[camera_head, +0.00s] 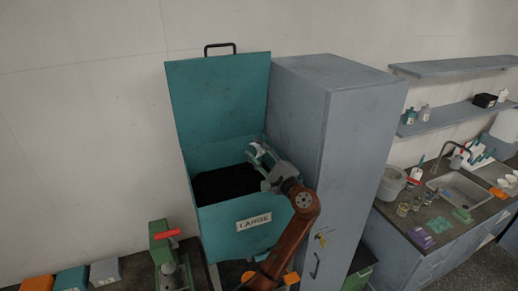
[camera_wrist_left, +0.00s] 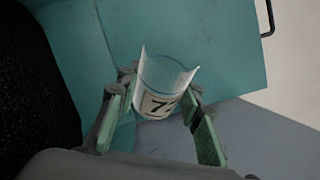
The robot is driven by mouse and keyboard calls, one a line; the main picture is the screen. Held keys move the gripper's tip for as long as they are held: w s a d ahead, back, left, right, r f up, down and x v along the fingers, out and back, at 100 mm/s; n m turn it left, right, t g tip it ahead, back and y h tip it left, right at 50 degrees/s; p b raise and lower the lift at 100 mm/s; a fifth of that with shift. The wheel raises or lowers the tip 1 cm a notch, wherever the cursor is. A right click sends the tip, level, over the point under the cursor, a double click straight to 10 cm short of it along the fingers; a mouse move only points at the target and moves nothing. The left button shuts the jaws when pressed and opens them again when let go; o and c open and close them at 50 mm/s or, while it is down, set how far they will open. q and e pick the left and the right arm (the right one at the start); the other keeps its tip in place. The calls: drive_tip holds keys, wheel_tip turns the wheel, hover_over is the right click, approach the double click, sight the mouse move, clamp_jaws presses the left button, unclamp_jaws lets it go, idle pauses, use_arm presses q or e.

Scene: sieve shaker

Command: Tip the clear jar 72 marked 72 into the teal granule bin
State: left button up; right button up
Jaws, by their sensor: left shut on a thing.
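The clear jar 72 (camera_wrist_left: 165,78) is between the green finger pads of my left gripper (camera_wrist_left: 160,125) in the left wrist view, its label partly showing a 7. In the head view the jar (camera_head: 258,148) is a small pale shape at the left gripper (camera_head: 262,160). That gripper is shut on it, above the right side of the teal granule bin (camera_head: 215,222). The bin's lid stands open against the wall, its front label reads LARGE, and dark material fills the inside. The jar's contents cannot be made out. My right gripper is not in view.
A tall grey cabinet (camera_head: 345,135) stands close at the bin's right. A green machine with a red handle (camera_head: 168,234) is at the front left. Small orange, teal and grey bins sit at lower left. A sink counter (camera_head: 425,222) with glassware is at right.

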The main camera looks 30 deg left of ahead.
use_arm(q)
drive_tip(key=shift+s+a+f+m+g+h+p, duration=0.15)
drive_tip(key=shift+a+f+m+h+p, duration=0.3)
drive_tip(key=shift+p, duration=1.2)
drive_tip(key=shift+w+a+f+m+g+h+p, duration=0.15)
drive_tip(key=shift+f+m+p, duration=0.5)
drive_tip(key=shift+p, duration=1.05)
drive_tip(key=shift+s+a+f+m+g+h+p, duration=0.2)
drive_tip(key=shift+f+m+h+p, duration=0.3)
drive_tip(key=shift+p, duration=1.15)
drive_tip(key=shift+d+f+m, duration=0.1)
drive_tip(key=shift+m, duration=0.6)
drive_tip(key=shift+m+h, duration=0.3)
drive_tip(key=shift+h, duration=0.1)
drive_tip(key=m, duration=0.1)
drive_tip(key=s+m+g+h, duration=0.1)
drive_tip(key=shift+m+g, duration=0.3)
